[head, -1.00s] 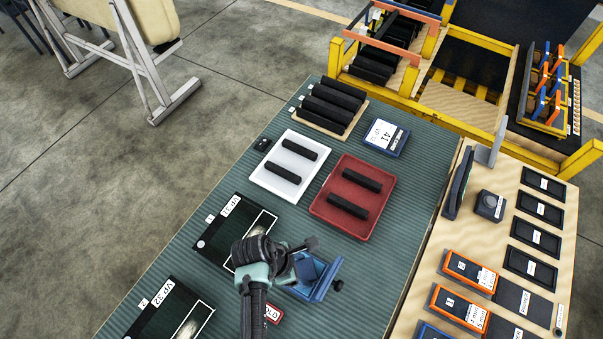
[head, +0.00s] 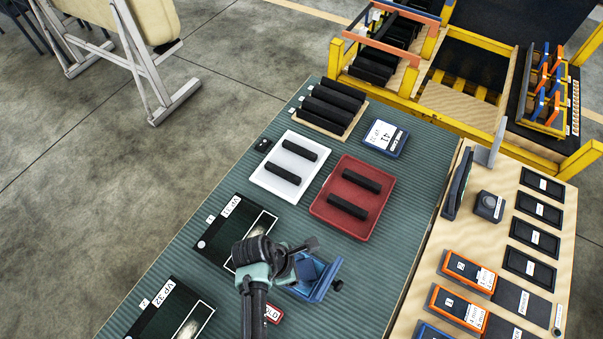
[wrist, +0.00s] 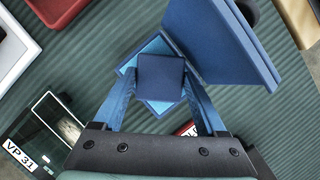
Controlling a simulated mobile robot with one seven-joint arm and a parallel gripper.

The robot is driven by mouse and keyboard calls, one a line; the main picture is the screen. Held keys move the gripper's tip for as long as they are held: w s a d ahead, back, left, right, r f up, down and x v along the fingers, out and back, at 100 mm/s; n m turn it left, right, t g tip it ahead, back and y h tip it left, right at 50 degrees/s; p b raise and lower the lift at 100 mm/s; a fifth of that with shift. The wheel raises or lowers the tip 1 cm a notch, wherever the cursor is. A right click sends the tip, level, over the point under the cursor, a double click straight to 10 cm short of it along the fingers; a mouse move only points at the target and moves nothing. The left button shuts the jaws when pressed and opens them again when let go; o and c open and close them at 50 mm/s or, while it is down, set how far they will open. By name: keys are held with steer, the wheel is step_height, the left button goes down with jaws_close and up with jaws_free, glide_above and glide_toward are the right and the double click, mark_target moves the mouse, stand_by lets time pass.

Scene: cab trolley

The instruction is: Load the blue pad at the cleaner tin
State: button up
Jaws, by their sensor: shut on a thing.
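My gripper (wrist: 160,85) is shut on a small dark blue pad (wrist: 161,70), its two blue fingers on either side of it. Below the pad, light blue corners of a squarish thing show, largely covered by the pad; I cannot tell whether they touch. A larger blue thing with a broad flat slab (wrist: 220,40) stands just right of the pad. In the head view this blue thing (head: 322,282), which may be the cleaner tin, sits on the green ribbed table beside my gripper, with a dark knob at its right. My arm partly hides it there.
A red tray (head: 325,212) and a white tray (head: 258,182) hold black bars. Black VP 31 (head: 213,245) and VP 32 (head: 160,325) panels lie to the left. A red-edged tag (head: 273,314) is partly hidden by my arm. Bare table lies right of the blue thing.

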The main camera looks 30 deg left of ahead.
mark_target(302, 271)
stand_by(0.3)
step_height(302, 271, up, 7)
steer(key=p, duration=0.7)
steer(key=shift+p, duration=0.4)
stand_by(0.4)
